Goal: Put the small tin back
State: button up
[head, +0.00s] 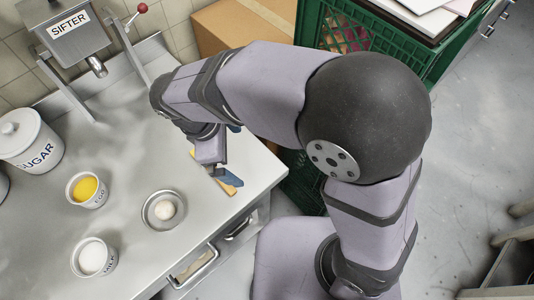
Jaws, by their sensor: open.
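A small round metal tin (164,210) stands upright on the steel worktop, in the lower left of the head view. A pale round lump (165,210) lies in it. My gripper (226,165) is over the right edge of the worktop, to the upper right of the tin and apart from it. The gripper is open; blue parts show at its end, and my own wrist hides much of it. A yellowish flat piece (229,191) shows below the gripper, mostly hidden, and I cannot tell what it is.
Cups marked EGG (86,190) and MILK (93,257) stand left of the tin, with a white SUGAR canister (28,142) behind. A sifter (72,30) is at the back. An open drawer (194,264) juts out in front. The worktop's middle is clear.

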jog(key=s+d+f+m+y, duration=0.1)
jog(key=d+m, duration=0.8)
jog(key=d, duration=0.3)
jog(key=s+d+f+m+g+y, duration=0.1)
jog(key=d+f+m+y, duration=0.1)
jog(key=d+m, duration=0.8)
jog(key=shift+d+f+g, duration=0.3)
jog(key=shift+d, duration=0.9)
